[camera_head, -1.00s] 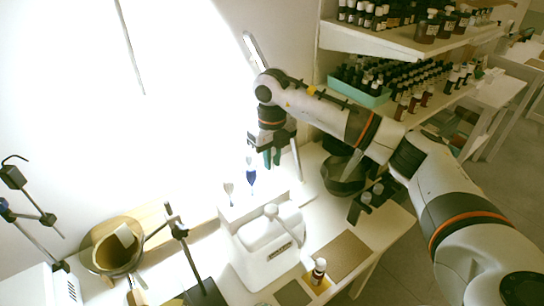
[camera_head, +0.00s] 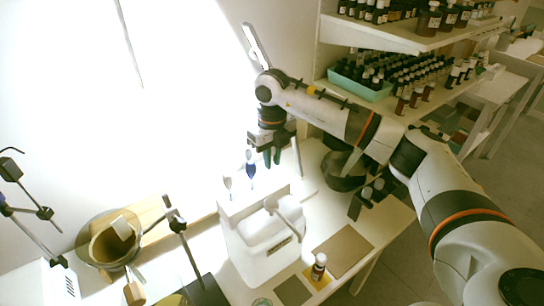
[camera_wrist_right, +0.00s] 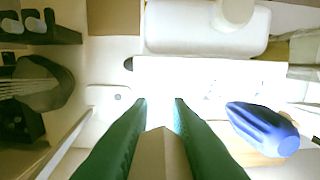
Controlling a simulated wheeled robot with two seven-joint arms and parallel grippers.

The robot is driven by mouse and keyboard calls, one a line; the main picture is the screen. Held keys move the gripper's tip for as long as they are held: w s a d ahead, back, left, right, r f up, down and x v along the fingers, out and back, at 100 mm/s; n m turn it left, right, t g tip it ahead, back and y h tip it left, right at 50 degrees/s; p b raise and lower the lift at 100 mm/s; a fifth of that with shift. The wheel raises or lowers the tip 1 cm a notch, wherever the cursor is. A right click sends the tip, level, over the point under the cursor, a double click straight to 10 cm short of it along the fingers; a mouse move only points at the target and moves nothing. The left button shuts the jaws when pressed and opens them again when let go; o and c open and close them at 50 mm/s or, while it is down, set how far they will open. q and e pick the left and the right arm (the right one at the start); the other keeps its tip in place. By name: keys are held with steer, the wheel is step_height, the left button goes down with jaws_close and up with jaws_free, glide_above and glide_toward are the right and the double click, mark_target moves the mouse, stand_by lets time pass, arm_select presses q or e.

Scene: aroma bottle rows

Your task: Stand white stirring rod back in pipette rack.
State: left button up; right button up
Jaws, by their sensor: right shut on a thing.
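My right gripper (camera_head: 272,157) points down over the back of the white bench, its green fingers close together. In the right wrist view the fingertips (camera_wrist_right: 160,103) close around a pale, narrow piece (camera_wrist_right: 160,150), which I take for the white stirring rod; glare hides its outline and lower end. The white pipette rack (camera_head: 240,203) is below and left of the gripper in the head view. A blue pipette (camera_head: 250,171) and a pale one (camera_head: 227,183) stand upright in it. The rack's top (camera_wrist_right: 210,72) also shows in the wrist view, with the blue bulb (camera_wrist_right: 262,128) right of the fingers. My left gripper is out of view.
A white appliance (camera_head: 262,245) stands just in front of the rack. A dark bottle (camera_head: 318,267) and a brown mat (camera_head: 345,250) are at the front right. A dark rounded object (camera_head: 343,172) lies right of the gripper. Shelves of bottles stand behind my right arm.

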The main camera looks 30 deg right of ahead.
steer(key=shift+f, duration=0.2)
steer(key=shift+f+b, duration=0.7)
steer(key=shift+f, duration=0.1)
steer(key=shift+f, duration=0.15)
steer(key=o, duration=0.9)
steer(key=shift+r+p, duration=1.5)
steer(key=shift+r, duration=1.1)
